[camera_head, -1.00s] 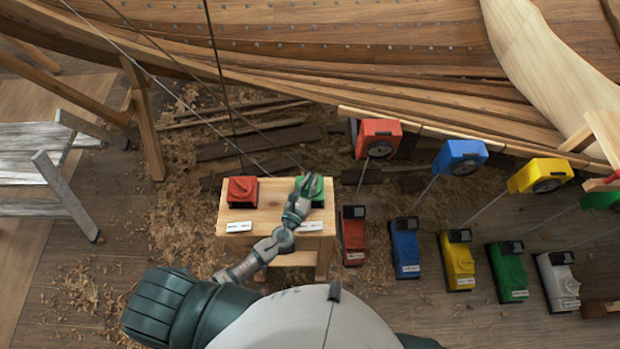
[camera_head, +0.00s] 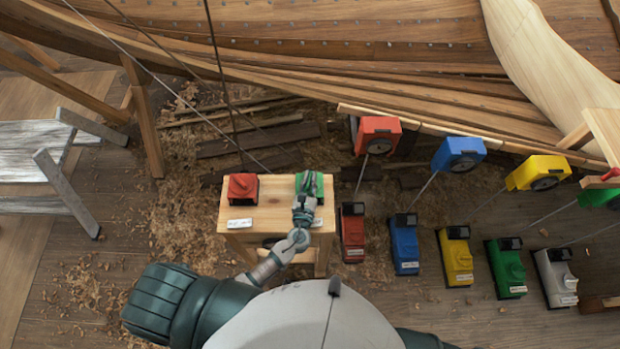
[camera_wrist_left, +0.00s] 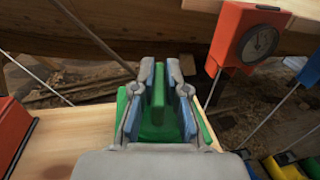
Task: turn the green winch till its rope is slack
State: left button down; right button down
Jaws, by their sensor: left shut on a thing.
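The green winch (camera_head: 312,184) sits on the right part of a small wooden bench (camera_head: 268,218). My left gripper (camera_head: 305,205) reaches over it from the front and covers much of it. In the left wrist view the left gripper's fingers (camera_wrist_left: 160,95) are closed around an upright part of the green winch (camera_wrist_left: 158,125). A dark rope (camera_head: 262,160) runs down from the upper left to the green winch's area; its end is hard to make out, and so is its tension. My right gripper is not in view.
A red winch (camera_head: 242,188) stands on the bench's left part. Red, blue, yellow, green and white boxes line the floor to the right, below coloured dial units (camera_head: 458,154) along the hull (camera_head: 380,60). A grey trestle (camera_head: 68,190) stands at left.

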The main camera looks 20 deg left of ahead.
pick_arm(q)
jog(key=c, duration=1.2)
grip_release()
jog(key=s, duration=0.8)
jog(key=s+d, duration=0.1)
jog(key=s, duration=0.3)
jog(key=shift+d, duration=0.1)
